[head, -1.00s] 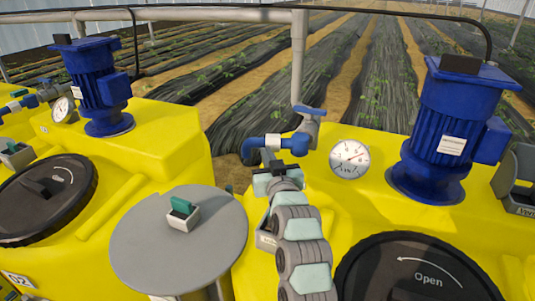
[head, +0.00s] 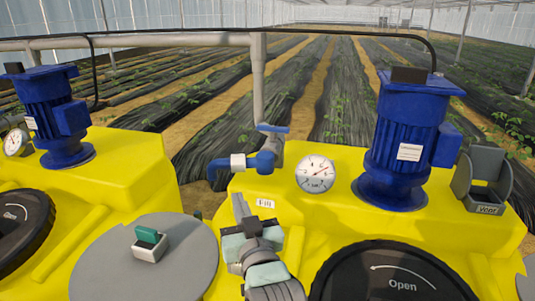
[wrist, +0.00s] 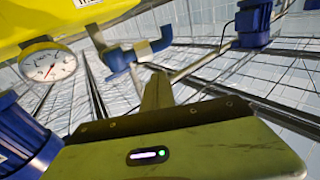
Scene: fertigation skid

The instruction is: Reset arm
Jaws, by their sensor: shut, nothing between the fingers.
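My gripper (head: 240,205) is in the middle of the head view, above the yellow tank (head: 300,215). It is shut and empty, below the blue valve (head: 262,160) and apart from it in the picture. My grey arm runs from it down to the bottom edge. In the wrist view my gripper (wrist: 157,92) shows as a narrow shut shape beyond the olive housing. The blue valve (wrist: 122,58) and the round gauge (wrist: 45,66) also show there.
A blue motor (head: 408,140) stands right of the gauge (head: 315,174). A round grey table (head: 95,270) with a small green-topped block (head: 149,243) is at left. A black lid (head: 390,275) marked Open and a grey holder (head: 482,185) are at right. Another motor (head: 62,115) stands at left.

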